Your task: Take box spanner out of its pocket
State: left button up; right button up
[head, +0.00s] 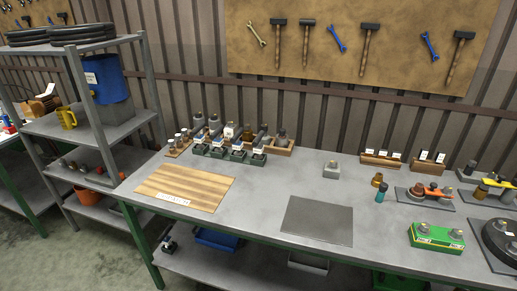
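I cannot single out the box spanner at this size. A row of small dark green labelled holders (238,156) stands at the back left of the workbench (262,190). Several grey, dark and pale upright pieces stand in and behind them; their shapes are too small to tell apart. A small wooden block (180,149) with several small upright pieces is at the row's left end. A wooden tray (283,149) with a dark rounded piece is at its right end. Neither of my grippers is in view.
A green block (436,238), orange part (432,190), teal bottle (380,195) and black round part (502,240) crowd the right. A shelf rack (85,125) stands left.

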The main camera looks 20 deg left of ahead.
aim_at(258, 148)
jog(key=i+j+u, duration=0.1)
jog(key=i+j, duration=0.2)
jog(key=j, duration=0.2)
jog(key=i+j+u, duration=0.1)
jog(key=i+j, duration=0.2)
jog(key=j, duration=0.2)
jog(key=i+j+u, duration=0.1)
jog(key=i+j, duration=0.2)
jog(key=j, duration=0.15)
